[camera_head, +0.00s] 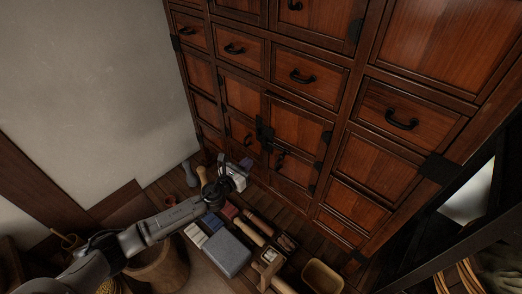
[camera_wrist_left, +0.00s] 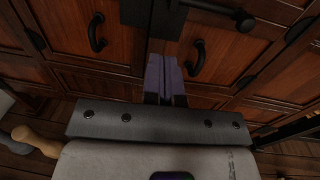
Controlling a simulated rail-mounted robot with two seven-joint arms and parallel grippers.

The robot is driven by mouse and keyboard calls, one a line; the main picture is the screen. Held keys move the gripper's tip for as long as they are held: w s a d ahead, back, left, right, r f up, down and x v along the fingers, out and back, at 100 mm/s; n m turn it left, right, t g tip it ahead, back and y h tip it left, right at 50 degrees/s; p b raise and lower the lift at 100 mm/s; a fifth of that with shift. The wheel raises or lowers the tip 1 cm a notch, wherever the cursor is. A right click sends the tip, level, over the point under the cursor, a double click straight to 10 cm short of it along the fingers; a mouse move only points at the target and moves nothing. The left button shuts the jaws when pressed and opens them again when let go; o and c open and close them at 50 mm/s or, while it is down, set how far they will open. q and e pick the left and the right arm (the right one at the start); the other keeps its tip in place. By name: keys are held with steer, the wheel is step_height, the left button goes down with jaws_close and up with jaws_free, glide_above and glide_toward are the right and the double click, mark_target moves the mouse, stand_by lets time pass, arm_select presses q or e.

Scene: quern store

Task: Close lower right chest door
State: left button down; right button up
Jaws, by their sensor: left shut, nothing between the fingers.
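The wooden chest's lower right door (camera_head: 298,128) has a black handle (camera_head: 280,160) near its left edge and black hinges on its right side. It looks nearly flush with the chest; I cannot tell whether a small gap remains. In the left wrist view, the right door (camera_wrist_left: 226,58) and its handle (camera_wrist_left: 195,58) are just right of the fingers. My left gripper (camera_head: 245,163) is shut and empty, low in front of the paired doors. Its purple-grey fingertips (camera_wrist_left: 165,68) are together near the line between the doors; contact is unclear. My right gripper is not in view.
The lower left door (camera_head: 241,100) is beside the right one, with a black latch (camera_head: 264,133) between them. Below on the floor are a grey-blue box (camera_head: 226,254), wooden rollers (camera_head: 249,231), a yellowish tray (camera_head: 322,277) and a round wooden tub (camera_head: 160,268). A dark slanted frame stands at right.

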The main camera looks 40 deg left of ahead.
mark_target(265, 146)
arm_select(q)
steer(key=w, duration=0.6)
steer(key=shift+w+a+b, duration=0.1)
steer(key=shift+w+b, duration=0.25)
steer(key=shift+b, duration=0.05)
steer(key=shift+w, duration=0.7)
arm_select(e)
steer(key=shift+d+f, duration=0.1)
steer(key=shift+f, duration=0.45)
arm_select(q)
steer(key=shift+a+f, duration=0.1)
steer(key=shift+a, duration=0.05)
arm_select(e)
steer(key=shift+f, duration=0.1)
